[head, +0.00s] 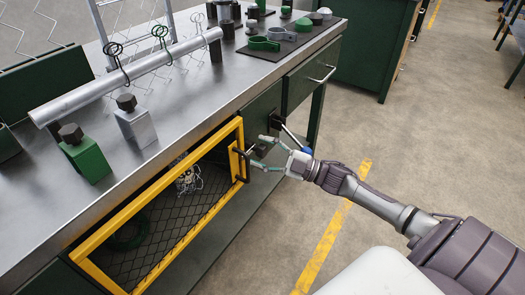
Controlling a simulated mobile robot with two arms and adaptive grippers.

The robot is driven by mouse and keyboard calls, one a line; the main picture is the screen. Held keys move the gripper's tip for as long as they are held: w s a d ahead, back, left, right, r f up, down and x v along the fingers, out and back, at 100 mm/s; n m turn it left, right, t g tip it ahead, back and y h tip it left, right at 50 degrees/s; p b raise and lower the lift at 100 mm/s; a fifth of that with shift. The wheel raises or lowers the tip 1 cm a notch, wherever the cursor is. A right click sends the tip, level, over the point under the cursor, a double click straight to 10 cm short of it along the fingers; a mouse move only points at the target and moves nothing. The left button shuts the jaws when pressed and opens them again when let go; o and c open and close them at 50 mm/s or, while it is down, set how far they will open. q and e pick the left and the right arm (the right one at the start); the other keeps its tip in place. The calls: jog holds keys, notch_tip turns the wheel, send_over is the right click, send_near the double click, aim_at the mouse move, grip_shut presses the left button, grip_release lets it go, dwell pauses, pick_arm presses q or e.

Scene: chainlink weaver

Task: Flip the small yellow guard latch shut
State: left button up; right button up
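The yellow-framed guard (178,153) with dark wire mesh covers an opening in the bench front. At its right edge are a yellow plate (234,162) and a black handle (242,167). A small dark piece (259,150) sits just right of the frame; I cannot tell clearly which of these parts is the latch or how it is turned. My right gripper (256,151) comes in from the right, beside the guard's right edge. Its two fingers are spread around the dark piece; contact cannot be told. My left gripper is not in view.
A thin metal lever (293,136) with a blue end (307,151) sticks out close to my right gripper. The metal bench top (185,103) carries a long tube (130,75), a green block (86,158) and a grey block (135,126). The floor (400,130) to the right is clear.

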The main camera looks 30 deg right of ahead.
jog(key=v, duration=1.2)
dwell(0.5)
